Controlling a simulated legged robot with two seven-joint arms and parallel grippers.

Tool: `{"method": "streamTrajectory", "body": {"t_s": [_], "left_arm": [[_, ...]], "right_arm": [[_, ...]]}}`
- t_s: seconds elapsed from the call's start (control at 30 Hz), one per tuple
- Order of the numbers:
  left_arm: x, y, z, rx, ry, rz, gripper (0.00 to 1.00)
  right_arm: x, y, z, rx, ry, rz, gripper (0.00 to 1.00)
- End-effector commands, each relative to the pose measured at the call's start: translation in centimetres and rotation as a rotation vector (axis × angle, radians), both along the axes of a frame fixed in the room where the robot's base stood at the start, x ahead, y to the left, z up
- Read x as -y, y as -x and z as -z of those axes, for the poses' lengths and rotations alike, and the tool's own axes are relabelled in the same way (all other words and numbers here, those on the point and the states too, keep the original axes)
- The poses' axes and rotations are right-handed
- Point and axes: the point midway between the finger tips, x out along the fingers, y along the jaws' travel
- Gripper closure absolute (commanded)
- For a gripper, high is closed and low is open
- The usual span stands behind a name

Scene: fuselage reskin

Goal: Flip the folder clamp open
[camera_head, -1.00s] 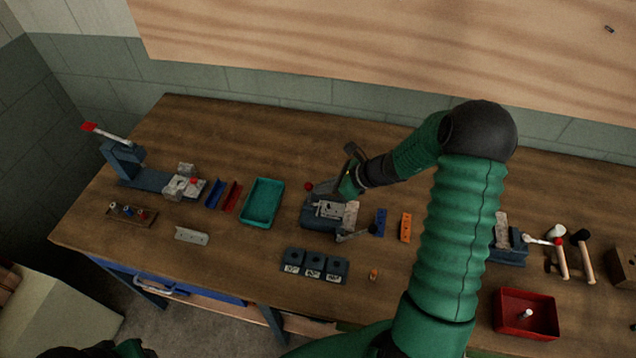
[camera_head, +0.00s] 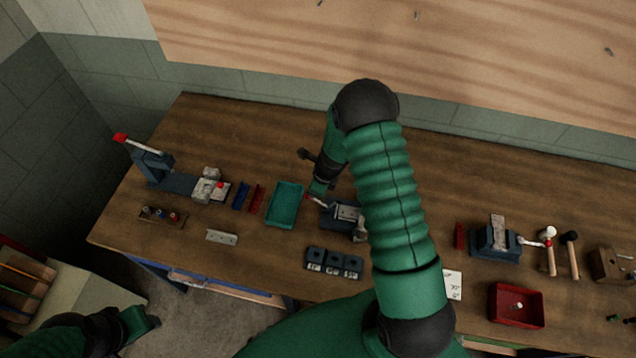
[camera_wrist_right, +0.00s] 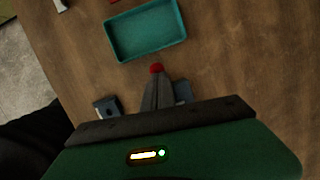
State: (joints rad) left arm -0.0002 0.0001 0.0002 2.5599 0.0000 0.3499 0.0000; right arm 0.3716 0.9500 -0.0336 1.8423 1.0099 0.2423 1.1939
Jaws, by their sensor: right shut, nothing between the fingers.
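The folder (camera_head: 347,214) is a small blue-grey bench device with a light metal top, in the middle of the table; my right arm partly covers it in the head view. A red knob (camera_head: 308,197) shows at its left, apparently the end of its clamp lever. My right gripper (camera_head: 317,191) is low beside this knob, shut and empty. In the right wrist view the closed fingers (camera_wrist_right: 156,92) point at the red knob (camera_wrist_right: 157,68), which sits right at their tips; contact cannot be told. My left gripper (camera_head: 143,321) is at the lower left, away from the table; its jaws are unclear.
A teal tray (camera_head: 285,204) lies just left of the folder, with red and blue strips beyond it. Black labelled blocks (camera_head: 334,263) stand in front. Another blue device (camera_head: 496,240), a red tray (camera_head: 516,305) and mallets (camera_head: 571,254) are at the right.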

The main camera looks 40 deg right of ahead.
Motion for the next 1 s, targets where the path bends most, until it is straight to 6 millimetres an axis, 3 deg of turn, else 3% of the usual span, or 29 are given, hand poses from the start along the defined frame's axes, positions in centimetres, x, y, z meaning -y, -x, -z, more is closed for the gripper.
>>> {"method": "streamTrajectory", "body": {"t_s": [0.5,1.0], "left_arm": [[0.0,0.0,0.8,0.0,0.0,0.0,0.54],[0.0,0.0,1.0,0.0,0.0,0.0,0.54]], "right_arm": [[-2.0,-2.3,2.7,0.001,-0.002,-0.002,1.0],[-2.6,-2.8,3.5,-0.001,-0.006,-0.003,1.0]]}}
